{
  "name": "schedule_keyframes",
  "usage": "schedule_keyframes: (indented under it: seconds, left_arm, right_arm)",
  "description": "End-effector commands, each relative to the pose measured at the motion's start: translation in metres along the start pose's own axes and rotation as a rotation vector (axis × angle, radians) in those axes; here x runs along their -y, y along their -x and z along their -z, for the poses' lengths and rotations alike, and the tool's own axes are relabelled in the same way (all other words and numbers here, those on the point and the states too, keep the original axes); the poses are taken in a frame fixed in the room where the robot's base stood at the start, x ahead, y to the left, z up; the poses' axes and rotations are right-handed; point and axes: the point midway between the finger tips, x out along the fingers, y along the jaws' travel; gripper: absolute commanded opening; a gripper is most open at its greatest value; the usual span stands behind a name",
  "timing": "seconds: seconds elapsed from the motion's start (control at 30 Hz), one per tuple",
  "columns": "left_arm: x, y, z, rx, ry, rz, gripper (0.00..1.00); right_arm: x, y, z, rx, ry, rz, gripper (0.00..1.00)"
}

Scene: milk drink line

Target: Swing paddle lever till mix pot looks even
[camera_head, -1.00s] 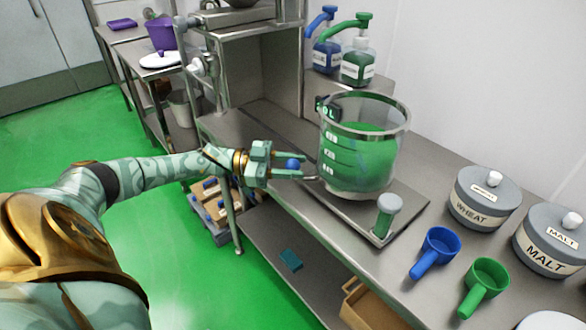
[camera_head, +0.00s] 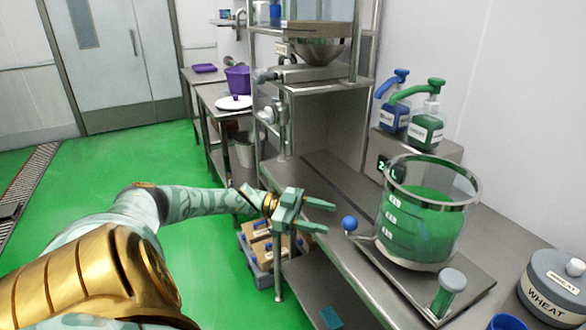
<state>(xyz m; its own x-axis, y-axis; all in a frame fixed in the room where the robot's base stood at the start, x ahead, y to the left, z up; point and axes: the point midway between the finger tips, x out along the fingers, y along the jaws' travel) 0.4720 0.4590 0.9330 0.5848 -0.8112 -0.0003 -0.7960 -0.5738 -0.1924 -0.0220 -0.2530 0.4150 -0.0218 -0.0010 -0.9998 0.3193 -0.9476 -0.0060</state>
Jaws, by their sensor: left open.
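The clear mix pot (camera_head: 463,190) stands on a metal base on the steel counter. Its green contents (camera_head: 430,225) look mostly one even green through the wall, with white scale marks on the left side. A blue ball knob (camera_head: 349,223) ends the paddle lever at the pot's left side; a thin rod joins it to the pot. My left gripper (camera_head: 330,218) is open and empty just left of the knob, its fingers pointing at it with a small gap. My right gripper is not in view.
A green-grey capped post (camera_head: 448,292) stands at the base's front. Blue (camera_head: 396,115) and green (camera_head: 428,130) pump bottles stand behind the pot. A wheat canister (camera_head: 553,290) is at the right. A metal rack post (camera_head: 283,135) rises beyond my left gripper.

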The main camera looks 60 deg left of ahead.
Motion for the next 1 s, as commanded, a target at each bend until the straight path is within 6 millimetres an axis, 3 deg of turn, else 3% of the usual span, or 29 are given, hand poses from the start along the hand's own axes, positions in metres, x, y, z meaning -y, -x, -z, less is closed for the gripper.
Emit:
schedule_keyframes:
  seconds: [0.2, 0.4, 0.83, 1.0]
  left_arm:
    - [0.000, 0.057, -0.003, 0.004, 0.002, 0.002, 0.53]
    - [0.001, 0.085, -0.002, 0.001, 0.000, 0.001, 0.53]
    - [-0.001, 0.092, 0.000, 0.001, 0.003, 0.000, 0.54]
    - [-0.028, 0.084, -0.008, -0.042, 0.073, 0.001, 0.54]
  right_arm:
    - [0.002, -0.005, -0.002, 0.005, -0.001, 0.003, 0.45]
    - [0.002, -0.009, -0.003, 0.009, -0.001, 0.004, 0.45]
    - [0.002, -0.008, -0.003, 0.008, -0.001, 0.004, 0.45]
    - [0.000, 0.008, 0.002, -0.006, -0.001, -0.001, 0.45]
